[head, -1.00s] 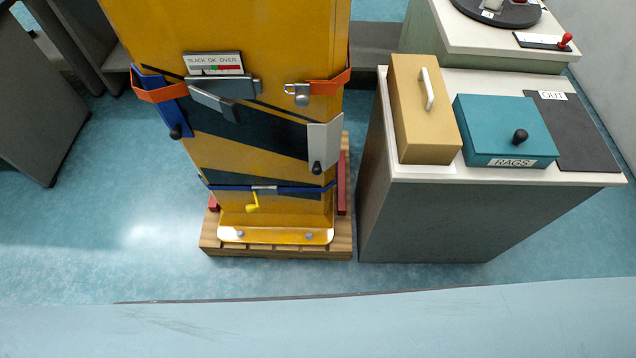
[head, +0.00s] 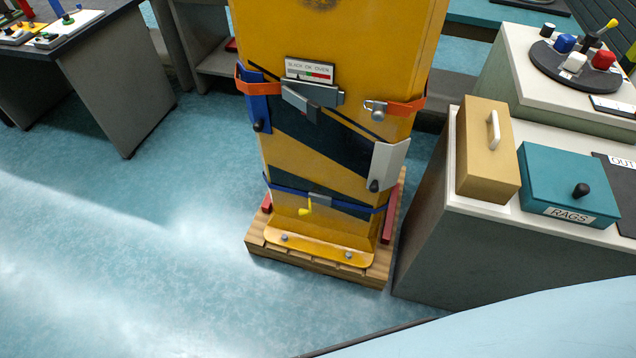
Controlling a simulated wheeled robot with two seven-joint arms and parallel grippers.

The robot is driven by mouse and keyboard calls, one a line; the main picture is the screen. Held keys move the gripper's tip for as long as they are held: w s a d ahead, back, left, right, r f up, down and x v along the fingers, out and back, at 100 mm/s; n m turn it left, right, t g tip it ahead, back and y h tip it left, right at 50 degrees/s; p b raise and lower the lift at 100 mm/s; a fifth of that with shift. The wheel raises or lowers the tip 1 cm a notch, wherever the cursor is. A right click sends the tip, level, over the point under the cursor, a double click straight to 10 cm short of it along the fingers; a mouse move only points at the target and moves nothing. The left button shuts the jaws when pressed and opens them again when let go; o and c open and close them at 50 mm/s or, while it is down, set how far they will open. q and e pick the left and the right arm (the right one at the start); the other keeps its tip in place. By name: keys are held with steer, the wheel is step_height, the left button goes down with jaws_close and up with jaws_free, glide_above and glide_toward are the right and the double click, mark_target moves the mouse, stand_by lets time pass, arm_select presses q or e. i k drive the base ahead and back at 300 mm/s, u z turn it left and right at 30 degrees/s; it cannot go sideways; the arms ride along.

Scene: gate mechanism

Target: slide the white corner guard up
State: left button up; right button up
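The white corner guard (head: 388,166) sits on the right front edge of the yellow cabinet (head: 345,40), below the orange strap (head: 405,106). It has a black knob (head: 374,186) near its lower end. A blue corner guard (head: 258,110) with a black knob sits on the left edge. The orange strap passes above the white guard, with a silver latch (head: 376,108) on its front. Neither of my grippers is in view.
A bench at the right holds a tan box (head: 484,150) with a white handle and a teal RAGS box (head: 567,186). The cabinet stands on a wooden pallet (head: 300,262). Open blue floor (head: 150,250) lies to the left and in front.

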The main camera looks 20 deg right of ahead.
mark_target(387, 164)
steer(key=u, duration=0.85)
steer(key=i, duration=1.4)
steer(key=z, duration=2.1)
